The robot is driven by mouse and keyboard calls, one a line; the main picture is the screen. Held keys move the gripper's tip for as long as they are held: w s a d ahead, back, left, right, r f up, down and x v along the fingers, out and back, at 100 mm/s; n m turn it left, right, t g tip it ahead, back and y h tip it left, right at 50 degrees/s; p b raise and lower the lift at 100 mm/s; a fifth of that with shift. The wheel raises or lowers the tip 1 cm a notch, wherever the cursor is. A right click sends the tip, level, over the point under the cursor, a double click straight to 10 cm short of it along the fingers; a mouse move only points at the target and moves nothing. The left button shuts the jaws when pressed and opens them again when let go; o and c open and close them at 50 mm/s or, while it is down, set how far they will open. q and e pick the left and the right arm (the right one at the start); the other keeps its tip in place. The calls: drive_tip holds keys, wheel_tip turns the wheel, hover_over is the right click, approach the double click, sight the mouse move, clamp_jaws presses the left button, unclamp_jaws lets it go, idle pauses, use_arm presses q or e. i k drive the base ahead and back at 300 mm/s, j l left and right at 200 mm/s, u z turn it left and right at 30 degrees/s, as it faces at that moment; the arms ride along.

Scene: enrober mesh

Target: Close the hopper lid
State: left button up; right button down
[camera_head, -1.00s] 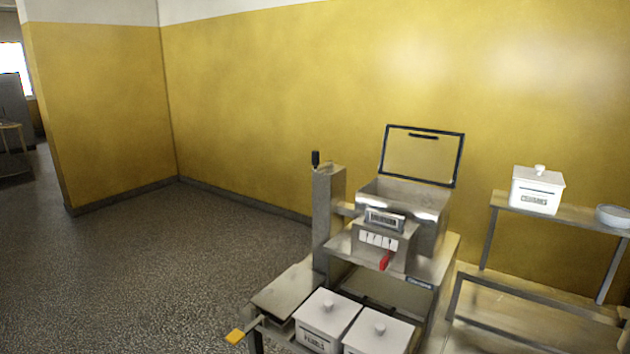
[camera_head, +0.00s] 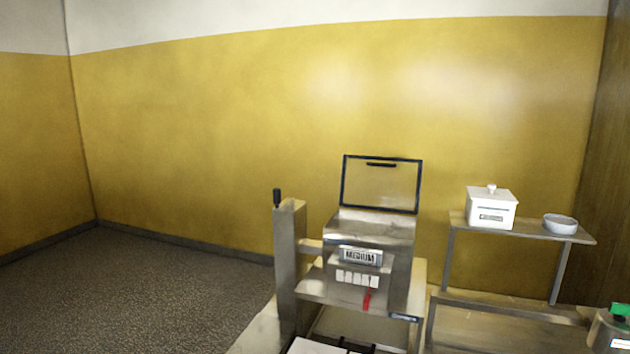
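The hopper lid (camera_head: 381,184) is a clear panel with a dark frame and a dark handle bar near its top edge. It stands open, raised upright at the back of the steel hopper (camera_head: 372,228). The hopper belongs to a steel machine with a label reading MEDIUM (camera_head: 361,256), a row of white tabs and a red lever (camera_head: 367,299) on its front. Neither of my grippers shows in the head view.
A steel post (camera_head: 287,262) with a black knob stands left of the hopper. A side table (camera_head: 520,233) at right holds a white lidded box (camera_head: 491,209) and a bowl (camera_head: 560,224). A green-topped container (camera_head: 611,329) is at lower right. The floor at left is clear.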

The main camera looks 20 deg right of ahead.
sight(416, 211)
drive_tip(key=i+j+u, duration=0.95)
drive_tip(key=i+u, duration=0.25)
drive_tip(key=i+z, duration=0.3)
drive_tip(key=i, duration=0.2)
drive_tip(key=i+z, duration=0.3)
drive_tip(key=i, duration=0.15)
drive_tip(key=i+j+z, duration=0.3)
drive_tip(key=i, duration=0.15)
drive_tip(key=i+l+z, duration=0.2)
drive_tip(key=z, duration=0.25)
drive_tip(key=i+l+z, duration=0.1)
drive_tip(key=i+z, duration=0.6)
drive_tip(key=z, duration=0.15)
drive_tip(key=i+j+z, duration=0.15)
drive_tip(key=i+z, duration=0.25)
drive_tip(key=i+j+z, duration=0.15)
drive_tip(key=z, duration=0.3)
drive_tip(key=i+j+z, duration=0.6)
drive_tip(key=z, duration=0.3)
drive_tip(key=i+j+z, duration=0.35)
drive_tip(key=z, duration=0.15)
drive_tip(key=i+j+z, duration=0.15)
drive_tip(key=j+z, duration=0.15)
drive_tip(key=z, duration=0.15)
drive_tip(key=i+j+z, duration=0.15)
drive_tip(key=j+z, duration=0.8)
drive_tip(key=i+l, duration=0.05)
drive_tip(key=l, duration=0.05)
